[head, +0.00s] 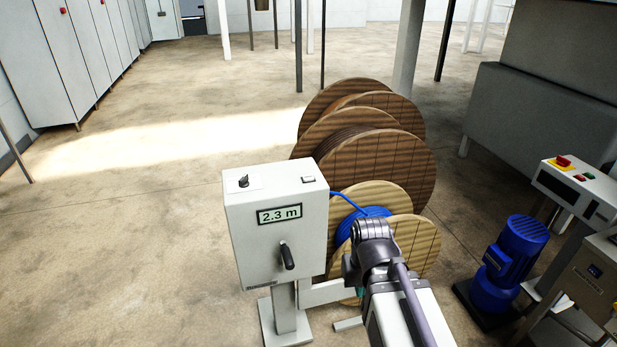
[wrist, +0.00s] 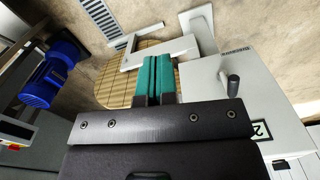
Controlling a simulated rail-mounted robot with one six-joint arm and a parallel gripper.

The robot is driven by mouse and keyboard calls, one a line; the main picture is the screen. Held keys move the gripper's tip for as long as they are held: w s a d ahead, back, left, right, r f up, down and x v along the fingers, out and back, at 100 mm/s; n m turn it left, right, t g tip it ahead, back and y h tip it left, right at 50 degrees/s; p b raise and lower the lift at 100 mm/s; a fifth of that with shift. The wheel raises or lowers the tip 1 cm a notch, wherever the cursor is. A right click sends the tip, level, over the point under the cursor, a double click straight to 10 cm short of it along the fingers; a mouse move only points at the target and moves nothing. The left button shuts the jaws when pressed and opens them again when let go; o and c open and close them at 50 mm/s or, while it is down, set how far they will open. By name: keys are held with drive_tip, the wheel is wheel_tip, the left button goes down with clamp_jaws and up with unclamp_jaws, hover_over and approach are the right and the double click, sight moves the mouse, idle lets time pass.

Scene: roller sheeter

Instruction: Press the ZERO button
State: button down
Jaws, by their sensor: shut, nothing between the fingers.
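A grey box on a stand (head: 275,235) has a display (head: 279,215) reading 2.3 m. On its top are a small pale square button (head: 308,180) at the right and a black rotary switch (head: 244,181) at the left. No ZERO lettering is legible, so I cannot confirm that this button is it. My gripper (wrist: 153,62), with teal fingers, is shut and empty. In the head view it is low to the right of the box, mostly hidden behind my arm. The wrist view shows the box (wrist: 207,88) at the right, but not the button clearly.
A black crank handle (head: 287,258) sticks out of the box front. A reel with blue cable (head: 363,222) and several large wooden reels (head: 380,160) stand behind. A blue motor (head: 512,260) and a panel with a red button (head: 563,162) are at the right. Floor at left is clear.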

wheel_tip(320, 180, up, 18)
drive_tip(key=f+n+t+h+p, duration=0.1)
drive_tip(key=n+t+p, duration=0.7)
drive_tip(key=p, duration=0.4)
hover_over(307, 177)
drive_tip(key=t, duration=0.1)
drive_tip(key=shift+a+r+m, duration=0.1)
drive_tip(key=shift+r+m, duration=0.1)
drive_tip(key=shift+m, duration=0.1)
drive_tip(key=shift+f, duration=0.15)
wheel_tip(307, 177, down, 8)
drive_tip(key=b, duration=0.8)
drive_tip(key=shift+f+b, duration=0.25)
drive_tip(key=shift+b, duration=0.05)
drive_tip(key=shift+f+b, duration=0.45)
